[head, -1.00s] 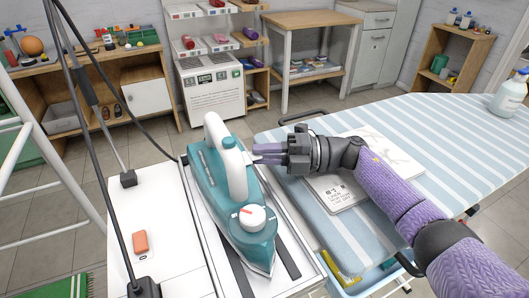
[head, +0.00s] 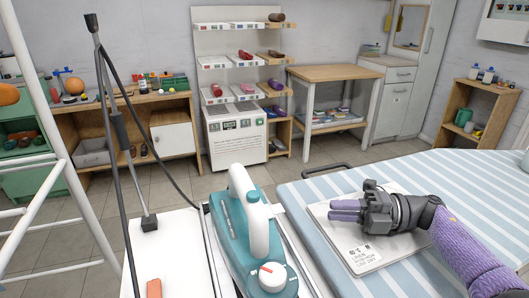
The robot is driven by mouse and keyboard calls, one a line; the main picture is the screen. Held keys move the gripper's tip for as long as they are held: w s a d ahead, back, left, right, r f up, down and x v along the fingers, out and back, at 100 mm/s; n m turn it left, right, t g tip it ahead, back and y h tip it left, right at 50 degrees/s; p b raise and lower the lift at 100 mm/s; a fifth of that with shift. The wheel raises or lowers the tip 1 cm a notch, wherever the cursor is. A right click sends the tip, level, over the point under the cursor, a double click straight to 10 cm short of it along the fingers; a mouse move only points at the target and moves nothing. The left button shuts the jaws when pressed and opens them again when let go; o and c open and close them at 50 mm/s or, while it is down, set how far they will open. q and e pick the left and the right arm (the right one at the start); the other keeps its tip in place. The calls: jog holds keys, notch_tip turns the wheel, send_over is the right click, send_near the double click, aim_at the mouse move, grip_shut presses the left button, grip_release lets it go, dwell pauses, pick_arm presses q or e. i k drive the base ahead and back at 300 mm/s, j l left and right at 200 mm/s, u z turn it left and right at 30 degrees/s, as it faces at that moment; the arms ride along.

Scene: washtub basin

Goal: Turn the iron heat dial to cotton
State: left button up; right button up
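The teal iron (head: 236,237) with a white handle stands at the bottom centre, on a metal-edged rest beside the ironing board. Its white heat dial (head: 272,278) with a red mark is on top near the bottom edge of the view. The dial's lettering is too small to read. My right gripper (head: 332,210) is over the ironing board, to the right of the iron and apart from it and the dial. Its purple fingers point left at the iron and lie close together; whether they are shut is unclear. My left gripper is not in view.
A striped ironing board (head: 440,170) fills the right, with a printed white card (head: 364,258) under my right gripper. An orange block (head: 154,288) lies on the white surface at left. A cable on a stand (head: 110,140) rises left of the iron. Shelves and cabinets line the back wall.

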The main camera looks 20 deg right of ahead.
aim_at(272, 276)
jog(key=k+j, duration=0.25)
jog(key=k, duration=0.2)
jog(key=k+j, duration=0.3)
jog(key=k, duration=0.2)
